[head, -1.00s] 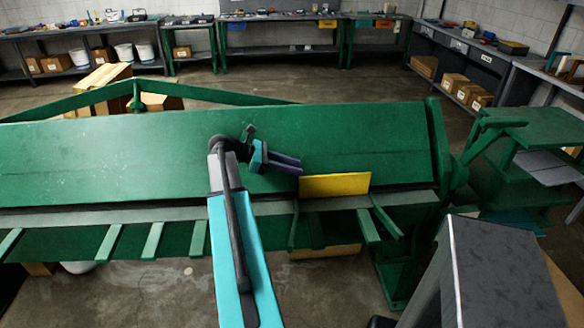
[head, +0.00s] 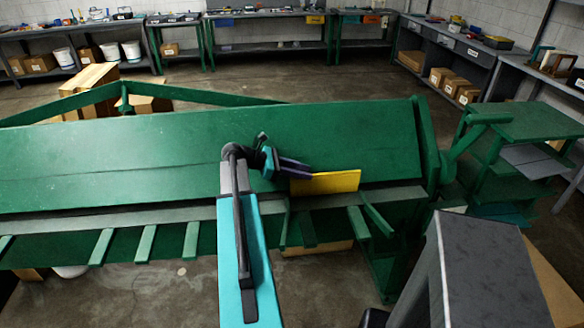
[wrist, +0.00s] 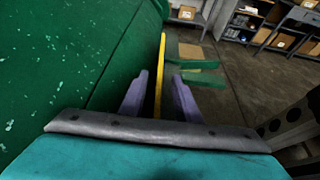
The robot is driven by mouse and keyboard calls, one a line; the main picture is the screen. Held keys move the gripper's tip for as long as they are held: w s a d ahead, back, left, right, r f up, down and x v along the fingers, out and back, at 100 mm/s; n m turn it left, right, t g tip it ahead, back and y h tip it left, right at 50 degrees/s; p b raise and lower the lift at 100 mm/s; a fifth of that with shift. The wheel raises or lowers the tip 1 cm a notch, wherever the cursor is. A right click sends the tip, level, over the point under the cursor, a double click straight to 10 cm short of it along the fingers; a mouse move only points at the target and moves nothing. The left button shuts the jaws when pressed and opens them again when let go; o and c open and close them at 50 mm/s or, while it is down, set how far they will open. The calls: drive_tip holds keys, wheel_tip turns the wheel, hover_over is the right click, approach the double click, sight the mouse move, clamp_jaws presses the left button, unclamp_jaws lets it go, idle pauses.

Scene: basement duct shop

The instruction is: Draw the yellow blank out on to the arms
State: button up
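The yellow blank (head: 328,183) is a flat sheet standing on edge, leaning, at the front of the green brake (head: 200,150). My gripper (head: 308,171) is at its left end, with the purple fingers overlapping its upper left corner. In the wrist view the blank (wrist: 161,75) shows edge-on as a thin yellow strip. It runs between the fingers of my open gripper (wrist: 159,82), with a gap visible on each side. Green arms (head: 358,222) stick out from the brake's front below the blank.
A grey-topped stand (head: 490,270) is close at the lower right. A green stepped frame (head: 530,125) stands beyond the brake's right end. More green arms (head: 145,244) project at the left front. Benches with boxes line the far walls. Open concrete floor lies before the brake.

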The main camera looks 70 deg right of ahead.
sight(317, 175)
drive_tip(key=shift+p+x, duration=0.65)
drive_tip(key=shift+x, duration=2.4)
clamp_jaws()
